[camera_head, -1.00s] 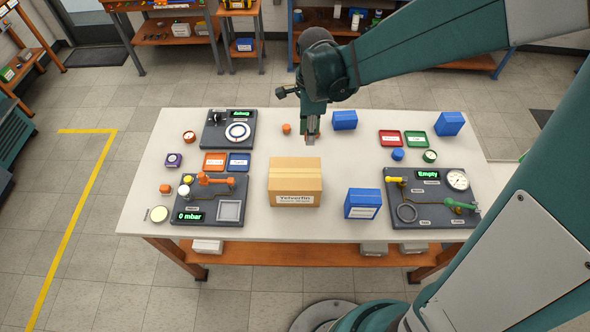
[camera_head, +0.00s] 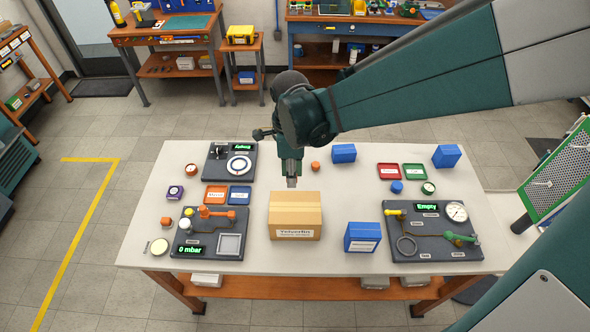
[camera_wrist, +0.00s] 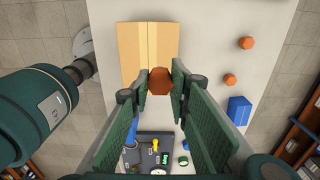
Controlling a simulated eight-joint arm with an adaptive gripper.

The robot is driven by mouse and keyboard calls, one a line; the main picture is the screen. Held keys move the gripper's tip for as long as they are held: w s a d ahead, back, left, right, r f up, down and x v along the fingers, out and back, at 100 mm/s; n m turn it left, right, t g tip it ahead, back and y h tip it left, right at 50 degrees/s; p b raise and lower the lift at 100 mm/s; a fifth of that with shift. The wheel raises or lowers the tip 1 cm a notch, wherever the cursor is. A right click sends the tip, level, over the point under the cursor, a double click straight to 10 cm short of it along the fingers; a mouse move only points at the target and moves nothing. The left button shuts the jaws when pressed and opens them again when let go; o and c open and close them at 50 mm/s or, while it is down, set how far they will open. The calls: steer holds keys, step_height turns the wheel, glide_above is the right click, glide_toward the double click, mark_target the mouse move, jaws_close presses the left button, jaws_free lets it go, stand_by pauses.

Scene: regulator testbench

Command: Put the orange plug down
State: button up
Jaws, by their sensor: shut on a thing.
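My gripper (camera_head: 291,183) hangs over the table just behind the cardboard box in the head view. In the wrist view its fingers (camera_wrist: 160,82) are shut on an orange plug (camera_wrist: 160,81), which shows between the fingertips beside the edge of the cardboard box (camera_wrist: 148,50). The head view does not clearly show the held plug. Its height above the table is hard to tell. Two other orange plugs lie on the table in the wrist view, one (camera_wrist: 230,79) near the blue box and one (camera_wrist: 246,43) farther off. The head view shows one of these (camera_head: 315,166).
The cardboard box (camera_head: 295,216) stands mid-table. Blue boxes stand behind (camera_head: 344,153) and to its right (camera_head: 362,238). Test panels lie left (camera_head: 209,247) and right (camera_head: 433,247). Red (camera_head: 389,171) and green (camera_head: 414,171) trays lie at the back right. Bare table surrounds the box.

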glide_above(292, 200)
steer(key=shift+f, duration=2.85)
steer(key=shift+f, duration=2.1)
steer(key=shift+f, duration=0.2)
steer(key=o, duration=0.8)
steer(key=shift+c, duration=0.2)
steer(key=shift+r, duration=0.3)
steer(key=shift+r, duration=5.9)
